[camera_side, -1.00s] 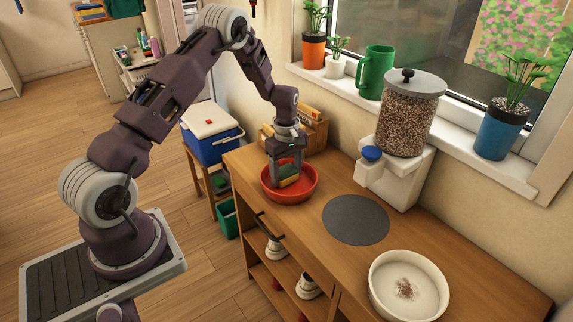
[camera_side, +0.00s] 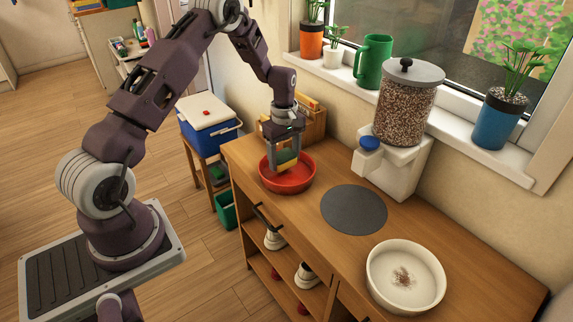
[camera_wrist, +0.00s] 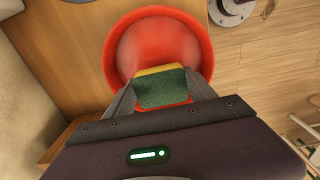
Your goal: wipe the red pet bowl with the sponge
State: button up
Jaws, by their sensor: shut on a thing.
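The red pet bowl (camera_side: 290,184) stands on the wooden counter, left of the grey round mat. It also shows in the wrist view (camera_wrist: 150,42), with its visible inner surface plain red. My gripper (camera_side: 286,160) points down over the bowl and is shut on the green and yellow sponge (camera_side: 287,157). In the wrist view the sponge (camera_wrist: 163,89) sits between the two fingers, green side towards the camera and a yellow edge beyond. The sponge is over the bowl's opening; contact with the bowl's floor cannot be made out. Part of the bowl is hidden behind the sponge and fingers.
A grey round mat (camera_side: 354,209) lies right of the bowl. A white bowl with brown crumbs (camera_side: 405,276) stands farther right. A pellet dispenser (camera_side: 403,112) stands near the window wall. A wooden box (camera_side: 310,125) is behind my gripper. A blue cooler (camera_side: 207,128) is at left.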

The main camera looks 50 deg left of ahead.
jog(key=shift+r, duration=2.8)
